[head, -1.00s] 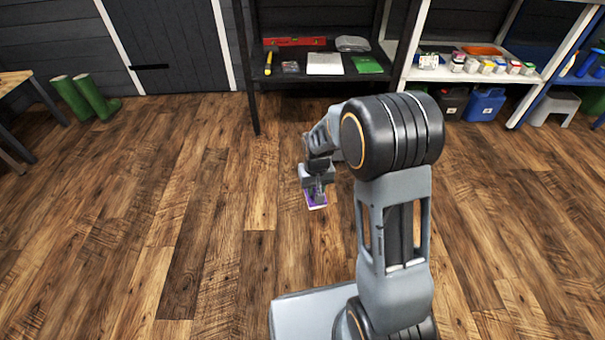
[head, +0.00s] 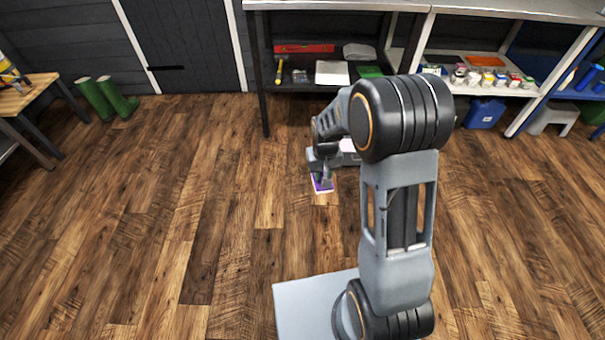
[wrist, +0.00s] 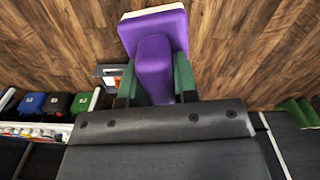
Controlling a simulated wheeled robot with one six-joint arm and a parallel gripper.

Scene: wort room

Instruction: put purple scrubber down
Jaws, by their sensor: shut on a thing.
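The purple scrubber (head: 322,184) is in my gripper (head: 321,176), held above the wooden floor in front of the dark shelf unit. In the wrist view the scrubber (wrist: 154,45) is a purple block with a raised purple grip and a pale pad along its far edge. My gripper (wrist: 155,82) has its green-faced fingers on both sides of the raised grip. The scrubber appears clear of any surface. In the head view my arm hides part of the gripper.
A dark shelf unit (head: 262,75) holds a red level (head: 305,48), a white board (head: 332,73) and a green item (head: 369,71). A white shelf (head: 510,87) with small pots stands right. Green boots (head: 106,98) and a wooden bench (head: 28,92) stand left. Much floor is clear.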

